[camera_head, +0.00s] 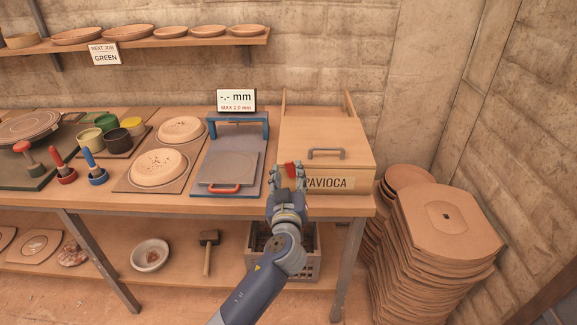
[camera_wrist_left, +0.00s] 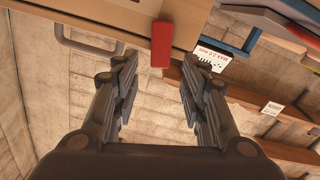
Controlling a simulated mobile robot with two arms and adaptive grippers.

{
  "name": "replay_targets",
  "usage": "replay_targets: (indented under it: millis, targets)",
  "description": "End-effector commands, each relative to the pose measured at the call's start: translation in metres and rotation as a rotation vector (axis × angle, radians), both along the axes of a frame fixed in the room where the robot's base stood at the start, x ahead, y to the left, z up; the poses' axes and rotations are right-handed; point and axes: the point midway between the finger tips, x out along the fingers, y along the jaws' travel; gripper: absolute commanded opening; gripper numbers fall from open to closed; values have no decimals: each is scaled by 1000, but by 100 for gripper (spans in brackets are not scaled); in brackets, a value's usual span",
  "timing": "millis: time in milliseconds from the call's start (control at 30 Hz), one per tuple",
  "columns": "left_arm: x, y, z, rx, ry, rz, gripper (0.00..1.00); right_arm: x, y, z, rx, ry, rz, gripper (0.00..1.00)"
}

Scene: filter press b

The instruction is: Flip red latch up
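The red latch (camera_head: 290,170) is a small red block on the front left of a wooden box (camera_head: 325,137) labelled "PAVIOCA". My left gripper (camera_head: 288,172) is in front of the latch and hides part of it in the head view. In the left wrist view the latch (camera_wrist_left: 161,43) shows between and just beyond the fingertips of my open left gripper (camera_wrist_left: 160,62). There is a gap on each side, and the fingers hold nothing. I cannot tell the exact tilt of the latch. My right gripper is in neither view.
A grey handle (camera_head: 326,153) is on the box lid. Stacked boards (camera_head: 440,235) stand right of the table. A crate (camera_head: 308,268) is below.

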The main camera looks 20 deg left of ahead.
Motion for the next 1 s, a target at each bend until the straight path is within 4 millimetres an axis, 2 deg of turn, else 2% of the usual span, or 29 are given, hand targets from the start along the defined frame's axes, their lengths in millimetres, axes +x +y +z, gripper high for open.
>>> replay_targets:
  millis: [200,567,600,767,1000]
  targets:
    - [22,6,1,2,1,0,40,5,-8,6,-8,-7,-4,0]
    - [26,8,-1,0,1,0,40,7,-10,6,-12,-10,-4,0]
    - [26,8,-1,0,1,0,38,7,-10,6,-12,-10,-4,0]
    - [26,8,-1,0,1,0,1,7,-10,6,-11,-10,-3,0]
    - [26,7,-1,12,5,0,0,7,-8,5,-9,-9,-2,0]
